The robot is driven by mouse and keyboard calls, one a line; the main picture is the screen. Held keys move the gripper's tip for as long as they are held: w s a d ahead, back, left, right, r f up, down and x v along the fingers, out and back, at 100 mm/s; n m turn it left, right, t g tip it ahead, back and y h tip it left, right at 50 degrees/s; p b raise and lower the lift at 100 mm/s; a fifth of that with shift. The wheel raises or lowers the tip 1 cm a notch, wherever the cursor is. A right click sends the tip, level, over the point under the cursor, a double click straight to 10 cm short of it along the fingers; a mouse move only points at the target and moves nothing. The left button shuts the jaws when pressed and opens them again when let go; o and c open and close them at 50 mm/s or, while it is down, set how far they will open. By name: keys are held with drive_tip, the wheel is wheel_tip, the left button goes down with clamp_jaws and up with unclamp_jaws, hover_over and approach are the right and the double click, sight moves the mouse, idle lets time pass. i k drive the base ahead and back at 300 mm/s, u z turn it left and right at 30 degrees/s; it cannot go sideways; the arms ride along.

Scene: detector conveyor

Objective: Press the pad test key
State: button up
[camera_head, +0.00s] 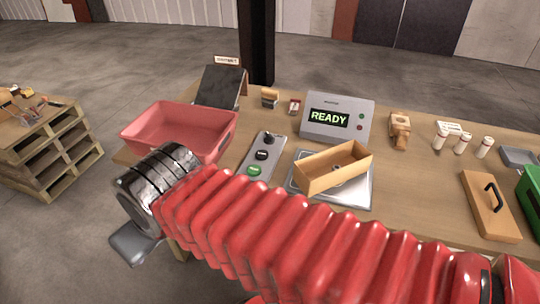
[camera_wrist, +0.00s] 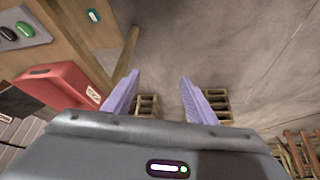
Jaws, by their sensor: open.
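A grey key panel (camera_head: 247,172) lies on the table, with a green key (camera_head: 254,170), a black key (camera_head: 261,155) and a dark round knob or key (camera_head: 269,138). Their lettering is too small to read, so I cannot tell which is the pad test key. In the wrist view the panel (camera_wrist: 38,38) shows at the top left with its green key (camera_wrist: 24,30) and a black key (camera_wrist: 8,33). My gripper (camera_wrist: 158,88) is open and empty, its fingers pointing at the floor beyond the table edge. It is apart from the panel, off to its left in the head view.
A red tray (camera_head: 160,128) stands left of the panel and shows close to my fingers in the wrist view. A grey display unit (camera_head: 349,105) reads READY. A wooden box (camera_head: 320,177) sits on a metal plate (camera_head: 357,193) right of the panel. Pallets (camera_head: 49,163) stand at left.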

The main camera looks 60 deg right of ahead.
sight(252, 170)
drive_tip(key=z, duration=1.7)
